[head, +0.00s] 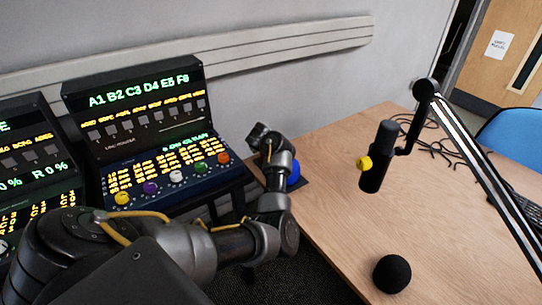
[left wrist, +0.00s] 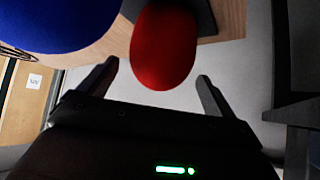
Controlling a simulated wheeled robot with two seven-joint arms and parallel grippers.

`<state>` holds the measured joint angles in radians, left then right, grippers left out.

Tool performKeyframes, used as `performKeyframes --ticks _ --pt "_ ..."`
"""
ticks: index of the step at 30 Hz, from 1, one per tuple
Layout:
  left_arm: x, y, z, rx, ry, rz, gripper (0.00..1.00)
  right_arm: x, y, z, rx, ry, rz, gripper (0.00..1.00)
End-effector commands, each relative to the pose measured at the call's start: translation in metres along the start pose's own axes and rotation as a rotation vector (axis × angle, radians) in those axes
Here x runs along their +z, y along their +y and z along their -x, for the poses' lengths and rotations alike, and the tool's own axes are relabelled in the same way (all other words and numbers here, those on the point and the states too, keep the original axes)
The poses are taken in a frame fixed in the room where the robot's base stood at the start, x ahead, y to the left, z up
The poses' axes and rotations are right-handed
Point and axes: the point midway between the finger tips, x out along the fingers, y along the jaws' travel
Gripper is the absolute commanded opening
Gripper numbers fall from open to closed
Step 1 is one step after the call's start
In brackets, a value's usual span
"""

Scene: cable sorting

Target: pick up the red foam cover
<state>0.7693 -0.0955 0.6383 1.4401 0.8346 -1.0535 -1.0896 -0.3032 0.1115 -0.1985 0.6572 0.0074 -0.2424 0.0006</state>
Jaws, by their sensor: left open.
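The red foam cover (left wrist: 164,45) shows in the left wrist view as a rounded red shape at the top middle. My left gripper (left wrist: 157,75) is open, with one finger on each side of the cover's near end. I cannot tell whether either finger touches it. In the head view the red cover is hidden behind my left arm, whose wrist (head: 264,137) is at the table's left edge. My right gripper is in neither view.
A blue foam cover (head: 293,173) is close beside the red one, large in the left wrist view (left wrist: 60,22). A black foam ball (head: 392,273) lies on the wooden table (head: 335,215). A microphone (head: 378,160) on a boom arm stands right. Control panels (head: 150,135) are left.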

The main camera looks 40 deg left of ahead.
Motion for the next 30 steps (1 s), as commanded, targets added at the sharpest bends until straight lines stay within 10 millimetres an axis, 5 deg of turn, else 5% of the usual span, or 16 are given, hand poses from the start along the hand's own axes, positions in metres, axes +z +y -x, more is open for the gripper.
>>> performKeyframes --ticks 6,14,25,30 --pt "0.002 0.001 -0.027 0.001 0.0 0.0 0.91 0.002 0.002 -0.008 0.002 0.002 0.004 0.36" --pt "0.002 0.001 -0.029 0.001 0.001 0.0 0.91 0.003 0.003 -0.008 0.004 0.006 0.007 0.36" --pt "0.003 0.001 -0.03 0.001 0.001 0.0 0.44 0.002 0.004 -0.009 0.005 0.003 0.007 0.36" --pt "0.003 0.001 -0.03 0.001 0.001 0.0 0.43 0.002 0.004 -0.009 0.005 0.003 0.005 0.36"
